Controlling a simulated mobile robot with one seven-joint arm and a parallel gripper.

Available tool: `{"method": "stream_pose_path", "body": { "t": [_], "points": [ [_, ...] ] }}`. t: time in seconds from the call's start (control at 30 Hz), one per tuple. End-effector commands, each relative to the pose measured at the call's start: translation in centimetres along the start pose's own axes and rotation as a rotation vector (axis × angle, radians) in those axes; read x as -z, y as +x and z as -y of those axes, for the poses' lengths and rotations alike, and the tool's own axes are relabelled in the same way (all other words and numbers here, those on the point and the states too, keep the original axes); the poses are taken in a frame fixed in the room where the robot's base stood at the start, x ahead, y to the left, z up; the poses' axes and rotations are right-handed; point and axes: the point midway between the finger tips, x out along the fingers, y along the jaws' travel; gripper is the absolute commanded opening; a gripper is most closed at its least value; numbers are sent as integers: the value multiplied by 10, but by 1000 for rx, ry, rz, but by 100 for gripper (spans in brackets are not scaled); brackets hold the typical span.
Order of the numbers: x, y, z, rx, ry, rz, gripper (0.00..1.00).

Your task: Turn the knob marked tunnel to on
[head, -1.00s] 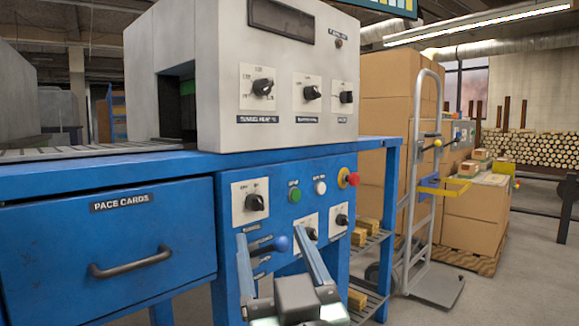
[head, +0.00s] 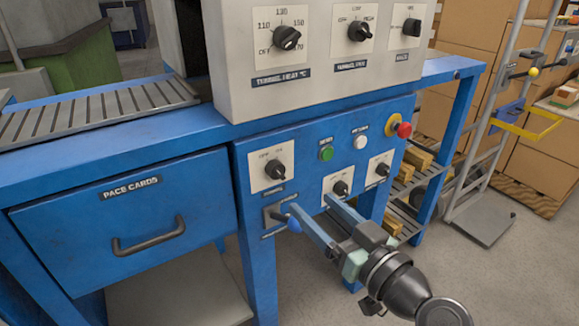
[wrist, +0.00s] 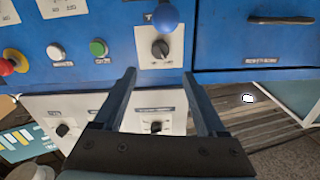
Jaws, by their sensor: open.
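The lower blue panel (head: 312,141) carries small black knobs on white plates. Its upper-left knob (head: 276,169) has a two-position scale; the label below is too small to read. It also shows upside down in the wrist view (wrist: 160,48), ahead of my fingers. Two more knobs, a middle one (head: 341,188) and a right one (head: 382,169), sit on the same panel. My gripper (head: 312,205) is open and empty in front of the panel, its fingers apart. In the wrist view my gripper (wrist: 160,75) points towards the upper-left knob, not visibly touching it.
A blue-ball lever (head: 293,224) sits beside my left fingertip. Green (head: 326,153) and white (head: 361,142) buttons and a red stop button (head: 403,130) are nearby. The grey box above has a tunnel heat knob (head: 287,38). A drawer (head: 130,215) with a protruding handle is left.

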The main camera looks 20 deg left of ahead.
Motion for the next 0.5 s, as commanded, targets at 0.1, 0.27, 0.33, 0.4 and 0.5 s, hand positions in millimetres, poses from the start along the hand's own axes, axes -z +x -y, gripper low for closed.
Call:
{"method": "stream_pose_path", "body": {
  "t": [0.1, 0.27, 0.33, 0.4, 0.5],
  "points": [
    [-2, 25, 1, 5, -1, 0, 74],
    [-2, 60, 1, 3, -1, 0, 74],
    [-2, 73, 1, 3, -1, -1, 74],
    [-2, 85, 1, 2, -1, 0, 74],
    [-1, 98, 0, 1, 0, -1, 74]
  ]
}}
